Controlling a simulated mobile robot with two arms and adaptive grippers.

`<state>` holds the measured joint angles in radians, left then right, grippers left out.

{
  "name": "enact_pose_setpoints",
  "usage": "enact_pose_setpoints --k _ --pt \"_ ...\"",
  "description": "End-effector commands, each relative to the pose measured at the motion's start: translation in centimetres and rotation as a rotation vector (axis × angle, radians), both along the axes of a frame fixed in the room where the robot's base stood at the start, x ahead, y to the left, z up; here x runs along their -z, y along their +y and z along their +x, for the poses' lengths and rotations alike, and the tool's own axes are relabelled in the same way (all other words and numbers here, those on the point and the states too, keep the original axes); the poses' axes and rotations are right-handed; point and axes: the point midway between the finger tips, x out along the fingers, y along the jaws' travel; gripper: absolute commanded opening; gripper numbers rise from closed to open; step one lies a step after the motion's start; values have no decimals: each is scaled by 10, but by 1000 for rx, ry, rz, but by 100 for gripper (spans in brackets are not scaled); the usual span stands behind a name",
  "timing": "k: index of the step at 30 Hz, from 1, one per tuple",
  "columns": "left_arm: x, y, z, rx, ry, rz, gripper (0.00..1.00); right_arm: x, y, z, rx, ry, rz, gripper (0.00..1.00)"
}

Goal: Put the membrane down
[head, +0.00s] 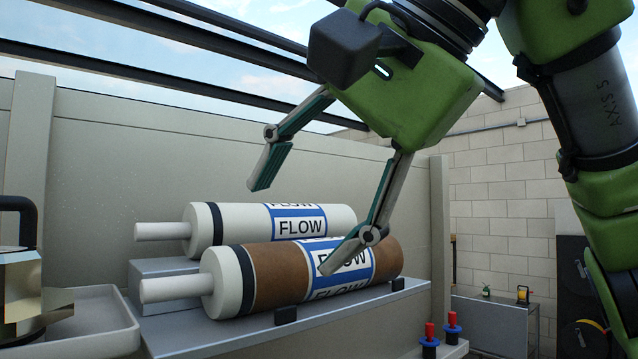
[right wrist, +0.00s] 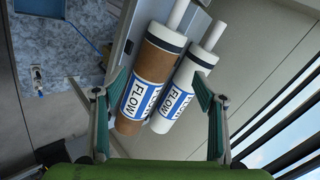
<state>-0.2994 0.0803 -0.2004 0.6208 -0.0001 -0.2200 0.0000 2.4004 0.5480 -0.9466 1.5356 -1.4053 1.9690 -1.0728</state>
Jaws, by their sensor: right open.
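A brown membrane tube (head: 277,283) with white end, black band and blue FLOW label lies on the metal bench in front. A white membrane tube (head: 240,226) with the same label lies behind it on a raised block. Both also show in the right wrist view, brown (right wrist: 151,75) and white (right wrist: 195,80). My right gripper (head: 294,226) is open and empty. My left gripper is not in view.
The metal bench (head: 190,337) has small black stops (head: 286,315) along its front. A grey tray (head: 100,330) and a metal vessel with black handle (head: 22,285) stand at left. Red-topped fittings (head: 452,325) stand at lower right. A panel wall (head: 100,150) rises behind.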

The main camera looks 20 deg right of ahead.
Motion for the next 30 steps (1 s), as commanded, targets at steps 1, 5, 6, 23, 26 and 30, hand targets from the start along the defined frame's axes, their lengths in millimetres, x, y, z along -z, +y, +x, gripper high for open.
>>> enact_pose_setpoints --k 1,5,6,23,26,30 --pt "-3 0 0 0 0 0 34 -6 0 0 0 0 0 65" --pt "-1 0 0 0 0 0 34 -18 -4 -10 2 -3 2 65" --pt "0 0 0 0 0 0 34 -23 -6 -16 3 -4 2 65" --pt "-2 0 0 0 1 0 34 -83 -31 -78 1 0 0 65" --pt "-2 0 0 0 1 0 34 -87 -32 -81 1 -1 0 65" --pt "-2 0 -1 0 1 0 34 -88 -33 -83 0 0 0 65"
